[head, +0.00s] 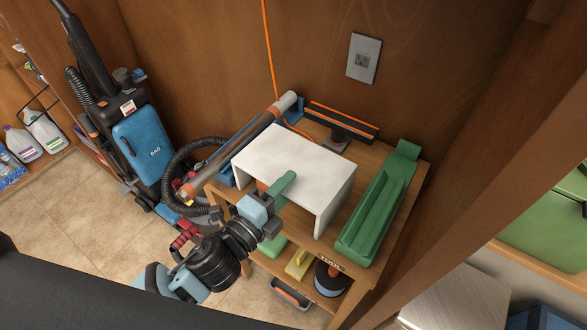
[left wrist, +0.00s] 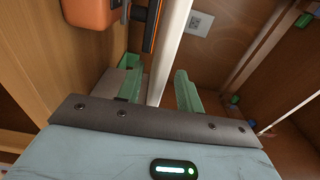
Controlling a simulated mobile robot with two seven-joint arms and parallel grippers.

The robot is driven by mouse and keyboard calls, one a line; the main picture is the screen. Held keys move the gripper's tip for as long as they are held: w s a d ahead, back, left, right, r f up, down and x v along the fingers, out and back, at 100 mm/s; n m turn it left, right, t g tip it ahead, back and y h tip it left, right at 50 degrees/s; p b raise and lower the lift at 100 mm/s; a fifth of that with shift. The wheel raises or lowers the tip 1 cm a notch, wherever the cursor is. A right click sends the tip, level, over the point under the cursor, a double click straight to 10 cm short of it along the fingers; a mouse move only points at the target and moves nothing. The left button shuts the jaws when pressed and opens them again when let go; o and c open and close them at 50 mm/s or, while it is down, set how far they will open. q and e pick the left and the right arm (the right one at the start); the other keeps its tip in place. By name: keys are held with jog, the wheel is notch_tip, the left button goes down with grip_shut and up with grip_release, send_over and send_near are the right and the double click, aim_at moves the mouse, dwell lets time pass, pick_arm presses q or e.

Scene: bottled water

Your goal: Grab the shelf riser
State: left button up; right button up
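The white shelf riser (head: 300,160) stands on top of a wooden shelf unit. It has a flat top and side panels. My left gripper (head: 285,208) is at its near edge, with one green finger above the top panel and the other below it. In the left wrist view the riser (left wrist: 170,55) shows edge-on as a white strip between the two green fingers of the left gripper (left wrist: 158,88). Gaps show between the fingers and the panel, so the gripper looks open around it. My right gripper is in neither view.
A green tray-like object (head: 375,215) lies right of the riser on the wooden shelf unit (head: 340,262). A grey tube (head: 240,140) leans close behind the riser's left. A blue vacuum cleaner (head: 140,150) stands left. A wooden wall with an outlet (head: 363,58) is behind.

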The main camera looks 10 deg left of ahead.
pick_arm(q)
jog(key=shift+x, duration=1.55)
jog(key=shift+c, duration=0.2)
grip_shut()
